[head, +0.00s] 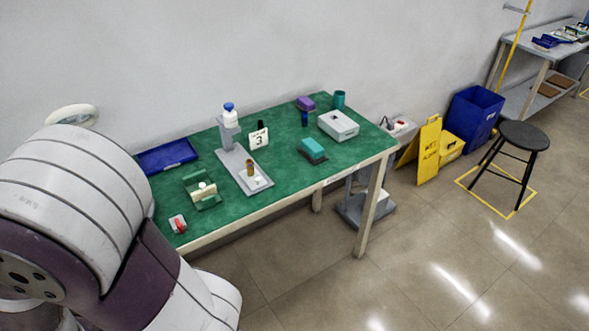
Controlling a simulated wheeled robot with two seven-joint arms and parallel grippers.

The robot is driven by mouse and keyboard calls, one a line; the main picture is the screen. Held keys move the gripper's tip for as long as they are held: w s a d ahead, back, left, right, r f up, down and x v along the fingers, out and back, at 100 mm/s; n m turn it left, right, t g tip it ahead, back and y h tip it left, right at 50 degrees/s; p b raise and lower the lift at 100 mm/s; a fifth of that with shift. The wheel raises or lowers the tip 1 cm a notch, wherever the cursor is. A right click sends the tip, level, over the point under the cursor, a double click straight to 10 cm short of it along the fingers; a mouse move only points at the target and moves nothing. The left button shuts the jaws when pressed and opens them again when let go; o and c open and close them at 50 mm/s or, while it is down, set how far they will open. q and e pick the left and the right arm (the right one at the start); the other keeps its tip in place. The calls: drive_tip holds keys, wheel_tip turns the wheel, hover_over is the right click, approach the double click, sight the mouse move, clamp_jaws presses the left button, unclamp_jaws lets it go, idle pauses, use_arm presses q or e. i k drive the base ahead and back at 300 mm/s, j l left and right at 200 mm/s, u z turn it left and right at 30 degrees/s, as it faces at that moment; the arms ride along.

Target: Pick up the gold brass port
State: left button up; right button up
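The gold brass port (250,167) is a small upright cylinder, brass-brown in colour. It appears to stand on the grey stepped plate (229,163) near the front middle of the green-topped table. A small white piece (257,182) lies just in front of it on the plate's lighter pad. A large white and dark purple link of my arm fills the lower left of the head view and covers the table's left end. Neither of my grippers shows, so nothing can be told of their fingers.
Around the plate are a white bottle (229,117), a number 3 card (259,139), a green holder (202,191), a red-topped piece (178,223) and a blue tray (168,156). A grey box (338,125) and teal block (313,149) sit right. The table's front right is clear.

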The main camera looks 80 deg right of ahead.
sight(249, 163)
drive_tip(key=z, duration=2.6)
drive_tip(key=i+l+u, duration=0.1)
drive_tip(key=i+l, duration=0.25)
drive_tip(key=i+l+u, duration=0.1)
drive_tip(key=i+l, duration=0.2)
drive_tip(key=l, duration=0.15)
drive_tip(key=i+l, duration=0.3)
drive_tip(key=l, duration=0.15)
drive_tip(key=i+l+u, duration=0.15)
drive_tip(key=i+l, duration=0.15)
drive_tip(key=i+l+u, duration=0.1)
drive_tip(key=i+l, duration=0.2)
drive_tip(key=l, duration=0.3)
